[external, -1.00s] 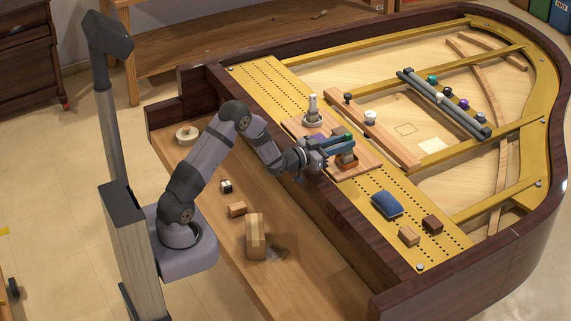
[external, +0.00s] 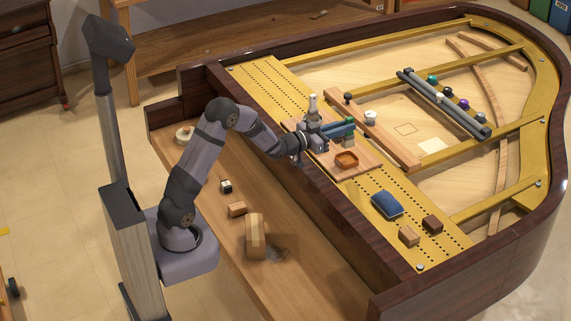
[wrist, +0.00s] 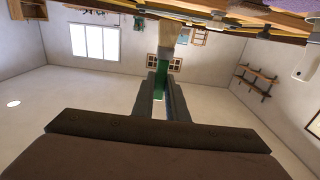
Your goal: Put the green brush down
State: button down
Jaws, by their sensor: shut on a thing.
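The green brush shows in the wrist view (wrist: 160,72) as a green handle between my fingers, with a pale cream end beyond it. In the external view a small green part of it (external: 349,140) shows at the fingertips. My gripper (external: 342,130) is shut on the brush and holds it over the wooden board (external: 370,166) on the gold plate. The small orange dish (external: 346,160) sits on that board, just in front of and below the brush, and looks empty. The fingers and the small scale hide much of the brush in the external view.
A pale bottle-like object (external: 312,103) stands close behind my gripper. A blue cushion (external: 387,204) and two small blocks (external: 409,236) lie toward the front. The gold plate between has some free room.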

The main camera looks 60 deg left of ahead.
jog(key=shift+r, duration=1.9)
